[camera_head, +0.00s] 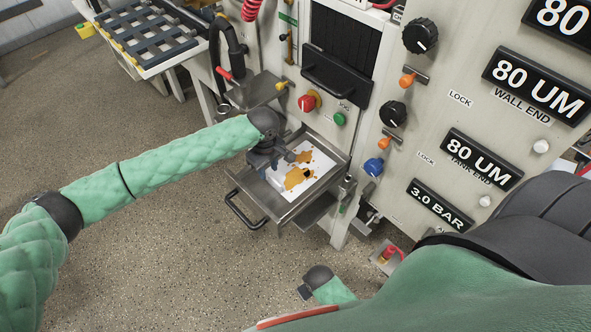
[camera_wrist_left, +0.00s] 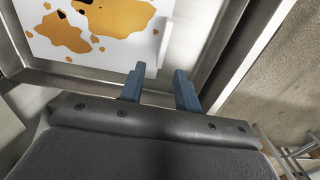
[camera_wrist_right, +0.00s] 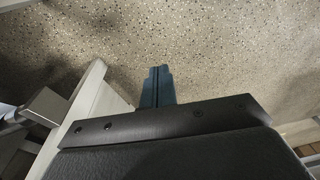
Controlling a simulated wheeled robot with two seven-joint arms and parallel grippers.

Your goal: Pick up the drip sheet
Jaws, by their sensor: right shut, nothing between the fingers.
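The drip sheet (camera_head: 306,172), white with orange-brown stains and a few dark spots, lies in an open metal drawer tray (camera_head: 283,222). In the left wrist view the sheet (camera_wrist_left: 40,46) has a raised white tab (camera_wrist_left: 162,42) at its edge. My left gripper (camera_head: 272,166) is over the tray's left side. In its wrist view its two blue fingers (camera_wrist_left: 158,84) are apart, with the tab just ahead of the gap and nothing visible between them. My right gripper (camera_wrist_right: 157,85) is shut and empty, low over the floor, away from the tray.
The tray, with a front handle (camera_head: 240,211), sticks out from a machine panel with knobs, buttons and displays (camera_head: 480,155). A slotted rack (camera_head: 145,35) stands at the upper left. The speckled floor (camera_head: 150,240) in front is clear.

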